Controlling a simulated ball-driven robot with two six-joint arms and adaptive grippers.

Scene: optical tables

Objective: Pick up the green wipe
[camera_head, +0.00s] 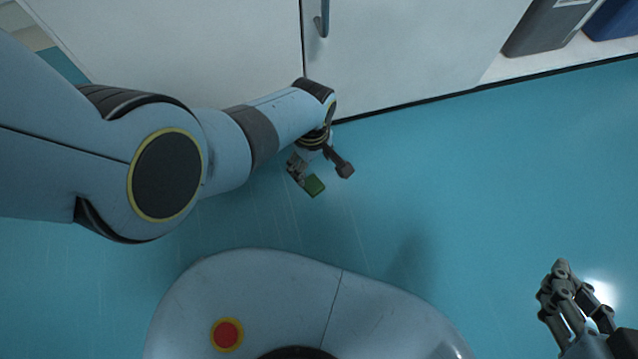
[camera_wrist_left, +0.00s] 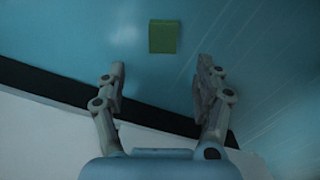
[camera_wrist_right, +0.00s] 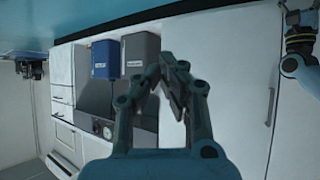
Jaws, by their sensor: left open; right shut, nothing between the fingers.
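The green wipe (camera_wrist_left: 165,37) is a small green square lying on the blue floor in the left wrist view. In the head view the wipe (camera_head: 314,186) shows beside the fingers of my left gripper (camera_head: 322,173), partly hidden by it. My left gripper is open, and in its wrist view the two fingers (camera_wrist_left: 160,80) stand apart with the wipe beyond their tips, roughly between them. I see no contact with the wipe. My right gripper (camera_head: 559,268) is shut and empty at the lower right of the head view. Its fingertips (camera_wrist_right: 172,58) meet in the right wrist view.
A white cabinet (camera_head: 400,50) with a handle (camera_head: 322,22) stands along the back, close to my left gripper. A grey bin (camera_head: 545,28) and a blue bin (camera_head: 612,18) are at the upper right. The blue floor (camera_head: 480,180) in the middle and right is clear.

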